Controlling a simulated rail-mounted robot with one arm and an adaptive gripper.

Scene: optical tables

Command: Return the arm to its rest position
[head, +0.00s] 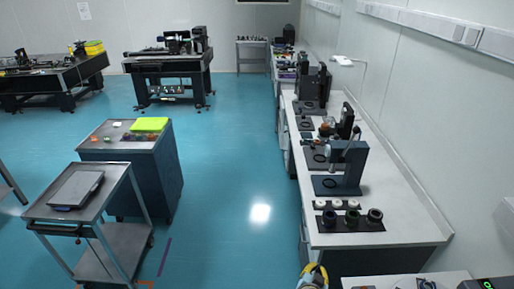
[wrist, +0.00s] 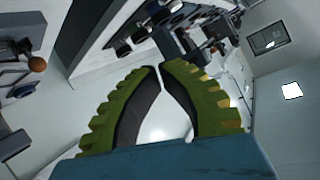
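My gripper (wrist: 160,68) shows in the wrist view with two ribbed green-yellow fingers. Their tips come together in the middle of the picture, and nothing is held between them. In the head view, a small yellow and dark part of my arm's end (head: 314,274) shows at the bottom edge. It is over the floor beside the near end of the long right-hand bench (head: 405,226). The rest of my arm is out of the head view.
The bench carries a dark stand (head: 345,172) and a black holder with several round parts (head: 350,220). A cart with a tablet (head: 76,189) and a dark cabinet (head: 145,178) stand left. Blue floor (head: 225,175) is clear between. Another white surface (head: 385,282) lies at bottom right.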

